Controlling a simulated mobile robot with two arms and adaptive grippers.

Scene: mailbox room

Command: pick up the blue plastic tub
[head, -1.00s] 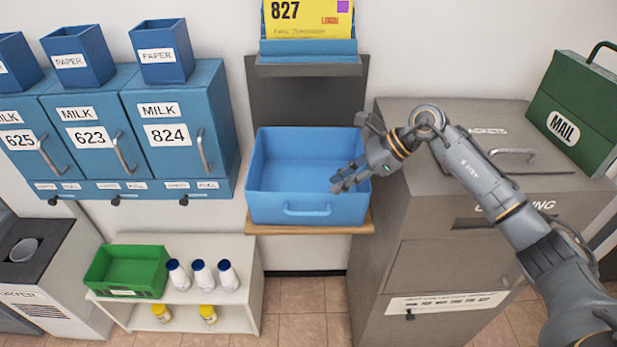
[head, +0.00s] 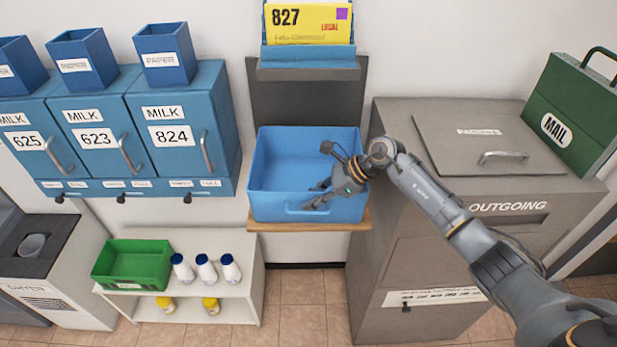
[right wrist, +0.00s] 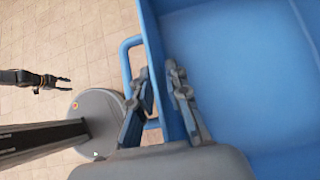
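The blue plastic tub (head: 275,165) is open-topped and empty, with a handle (head: 300,210) on its front wall. It sits upright on a wooden shelf (head: 300,226). My right gripper (head: 318,195) is at the tub's front right rim, just right of the handle. In the right wrist view its two fingers (right wrist: 160,90) are apart, one on each side of the tub's front wall (right wrist: 153,40). I cannot tell whether they touch the wall. My left gripper (right wrist: 62,83) is open and empty in the right wrist view, low over the floor and away from the tub.
A yellow 827 card (head: 305,24) stands in a holder above the tub. A grey outgoing cabinet (head: 420,235) is close on the right, with a green mail box (head: 570,115) on top. Blue milk lockers (head: 180,130) and a white shelf with a green bin (head: 135,264) are left.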

